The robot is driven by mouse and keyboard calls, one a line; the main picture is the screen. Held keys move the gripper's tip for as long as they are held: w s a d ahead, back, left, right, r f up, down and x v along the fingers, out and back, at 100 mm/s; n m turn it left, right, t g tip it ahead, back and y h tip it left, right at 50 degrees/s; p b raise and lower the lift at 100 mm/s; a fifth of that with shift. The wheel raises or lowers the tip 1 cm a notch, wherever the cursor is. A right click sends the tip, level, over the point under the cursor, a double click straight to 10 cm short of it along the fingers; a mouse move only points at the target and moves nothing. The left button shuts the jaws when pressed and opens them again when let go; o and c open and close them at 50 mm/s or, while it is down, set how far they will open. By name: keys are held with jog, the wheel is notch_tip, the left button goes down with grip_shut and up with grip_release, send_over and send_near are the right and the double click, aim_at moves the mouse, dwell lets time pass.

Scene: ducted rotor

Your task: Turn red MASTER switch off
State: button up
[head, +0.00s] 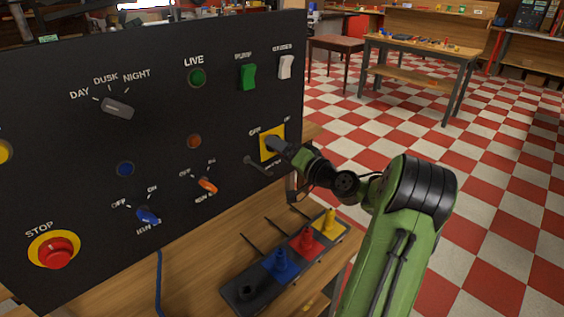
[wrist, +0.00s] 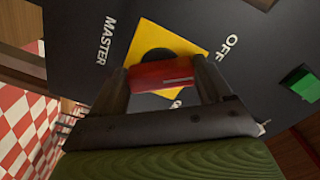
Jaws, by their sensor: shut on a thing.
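The red MASTER switch handle (wrist: 162,76) sits in front of a yellow square plate (wrist: 182,42) on the black panel. In the wrist view my gripper (wrist: 162,80) is shut on the handle, with one finger at each end. The OFF label (wrist: 231,46) is to the upper right and the MASTER label (wrist: 106,40) to the upper left. Another label below the handle is mostly hidden by my gripper. In the head view the yellow plate (head: 265,154) shows around my gripper (head: 272,144), which hides the handle. I cannot tell which label the handle points to.
On the black panel (head: 60,110) are a green switch (head: 248,77), a white switch (head: 286,67), an orange key (head: 208,186), a blue key (head: 148,215) and a red stop button (head: 57,252). A rack (head: 238,294) with coloured pieces stands below.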

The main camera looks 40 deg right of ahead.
jog(key=shift+f+n+b, duration=0.25)
jog(key=shift+n+b, duration=0.35)
jog(key=shift+b, duration=0.15)
jog(key=shift+r+n, duration=0.1)
jog(key=shift+n, duration=0.2)
jog(key=o, duration=1)
jog(key=shift+s, duration=0.1)
jog(key=s, duration=1.5)
jog(key=shift+s+d, duration=0.2)
jog(key=shift+s, duration=0.15)
